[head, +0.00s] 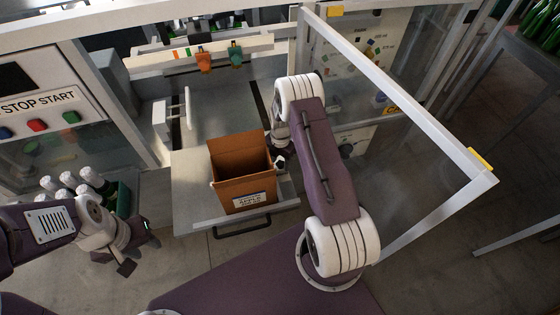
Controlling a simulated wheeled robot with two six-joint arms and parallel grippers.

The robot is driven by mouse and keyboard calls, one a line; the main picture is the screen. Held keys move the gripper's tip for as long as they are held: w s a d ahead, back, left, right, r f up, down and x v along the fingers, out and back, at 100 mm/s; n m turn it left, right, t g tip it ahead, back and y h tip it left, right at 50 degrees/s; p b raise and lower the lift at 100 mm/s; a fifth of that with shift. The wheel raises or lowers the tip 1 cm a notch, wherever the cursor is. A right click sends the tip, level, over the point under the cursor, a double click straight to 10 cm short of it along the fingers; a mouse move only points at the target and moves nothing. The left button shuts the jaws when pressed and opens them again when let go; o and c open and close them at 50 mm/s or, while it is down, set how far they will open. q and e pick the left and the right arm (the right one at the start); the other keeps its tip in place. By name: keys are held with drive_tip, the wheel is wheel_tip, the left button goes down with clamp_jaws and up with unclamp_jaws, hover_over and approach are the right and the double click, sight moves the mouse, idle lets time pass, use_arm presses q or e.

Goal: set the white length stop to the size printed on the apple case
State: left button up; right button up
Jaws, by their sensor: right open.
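The apple case (232,184) is an open brown carton standing upright on the grey pull-out shelf. Its white front label (249,200) reads "APPLE"; the smaller print is too small to read. A white upright piece (187,108), which looks like the length stop, stands on the grey bed behind and left of the case. My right gripper (280,161) is open at the case's right side, partly hidden by its own arm; I cannot tell whether it touches the case. My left gripper (138,251) hangs at lower left, away from both; its jaw opening is unclear.
A rail (160,61) with an orange clip (204,62) and a green clip (236,55) crosses the back. A framed clear door (400,130) stands open at right. Bottles in a green crate (122,197) stand at left below the "STOP START" panel (38,105).

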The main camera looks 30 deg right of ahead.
drive_tip(key=shift+s+d, duration=0.1)
drive_tip(key=shift+d, duration=0.05)
wheel_tip(320, 180, up, 8)
drive_tip(key=shift+r+b, duration=0.15)
drive_tip(key=shift+b, duration=1)
drive_tip(key=shift+r, duration=0.45)
